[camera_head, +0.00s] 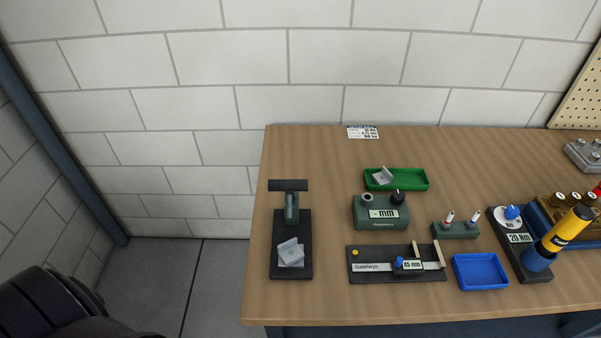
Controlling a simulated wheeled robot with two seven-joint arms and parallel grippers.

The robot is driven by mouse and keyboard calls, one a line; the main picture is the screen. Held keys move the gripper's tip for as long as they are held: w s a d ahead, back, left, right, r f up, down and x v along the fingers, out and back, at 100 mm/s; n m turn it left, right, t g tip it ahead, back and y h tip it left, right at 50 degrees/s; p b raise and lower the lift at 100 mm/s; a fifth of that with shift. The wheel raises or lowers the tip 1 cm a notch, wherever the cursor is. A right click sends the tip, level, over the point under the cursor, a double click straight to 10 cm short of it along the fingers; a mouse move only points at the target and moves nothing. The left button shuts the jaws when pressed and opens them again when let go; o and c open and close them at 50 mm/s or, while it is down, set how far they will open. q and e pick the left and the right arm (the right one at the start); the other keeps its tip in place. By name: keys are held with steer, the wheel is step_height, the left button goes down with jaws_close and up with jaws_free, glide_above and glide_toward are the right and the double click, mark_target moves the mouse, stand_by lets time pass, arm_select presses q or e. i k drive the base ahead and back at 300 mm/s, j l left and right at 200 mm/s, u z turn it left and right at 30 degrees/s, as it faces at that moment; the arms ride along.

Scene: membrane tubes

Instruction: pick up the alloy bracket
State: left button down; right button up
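A light grey angled metal piece, which looks like an alloy bracket (383,175), lies tilted in the green tray (412,182) at the back of the table. A second light grey angled piece (290,252) sits on the black base of a press-like stand (292,215) at the table's left. I cannot tell from this view which one is the alloy bracket. Neither gripper is in view. A dark rounded shape at the lower left looks like part of my own arm, and no fingers show there.
The wooden table (320,300) also holds a green mm gauge (381,213), a black caliper board (375,276), a blue tray (481,271), a small green pin block (455,231) and a yellow-handled tool (566,230).

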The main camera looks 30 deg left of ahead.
mark_target(289, 252)
steer(key=u, duration=0.9)
steer(key=k, duration=0.05)
